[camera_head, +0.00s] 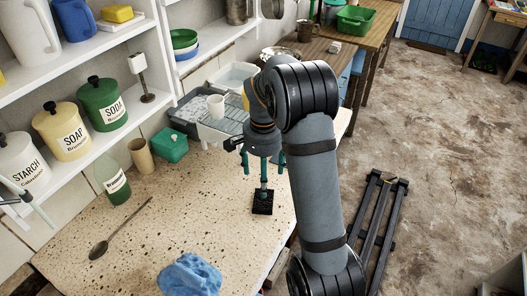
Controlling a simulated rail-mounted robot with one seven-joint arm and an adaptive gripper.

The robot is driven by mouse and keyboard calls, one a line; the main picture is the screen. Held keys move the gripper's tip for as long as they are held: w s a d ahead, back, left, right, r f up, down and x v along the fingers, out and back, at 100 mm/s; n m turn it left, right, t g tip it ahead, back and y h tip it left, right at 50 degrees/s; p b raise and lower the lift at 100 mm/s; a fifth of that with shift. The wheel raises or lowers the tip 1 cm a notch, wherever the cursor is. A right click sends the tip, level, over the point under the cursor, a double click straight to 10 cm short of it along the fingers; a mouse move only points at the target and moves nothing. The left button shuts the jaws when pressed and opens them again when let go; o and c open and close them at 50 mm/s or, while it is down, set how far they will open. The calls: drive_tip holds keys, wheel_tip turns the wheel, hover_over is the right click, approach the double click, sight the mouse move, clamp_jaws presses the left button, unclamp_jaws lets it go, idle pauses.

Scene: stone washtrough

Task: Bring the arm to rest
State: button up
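My gripper (263,163) is at the end of my arm, over the right part of the speckled stone worktop (165,225). Its teal fingertips point down and stand apart to the left and right. Between them a thin upright teal stem shows above a small black square block (262,203) on the worktop. I cannot tell whether the stem belongs to the block or touches the gripper. The fingers show gaps on both sides of the stem. My arm hides part of the worktop's right edge.
A blue cloth (190,275), a spoon (113,234), a green bottle (114,183), a beige cup (141,155) and a green box (170,145) are on the worktop. A grey basin (190,112) lies behind my gripper. Shelves with canisters (62,131) line the left. The floor at right is mostly clear.

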sight(264, 204)
wheel_tip(264, 204, down, 12)
drive_tip(key=shift+r+p, duration=0.2)
drive_tip(key=shift+p, duration=0.5)
drive_tip(key=shift+w+r, duration=0.1)
drive_tip(key=shift+w+r+b, duration=0.1)
drive_tip(key=shift+r+b, duration=0.2)
drive_tip(key=shift+r, duration=1)
drive_tip(key=shift+s, duration=0.2)
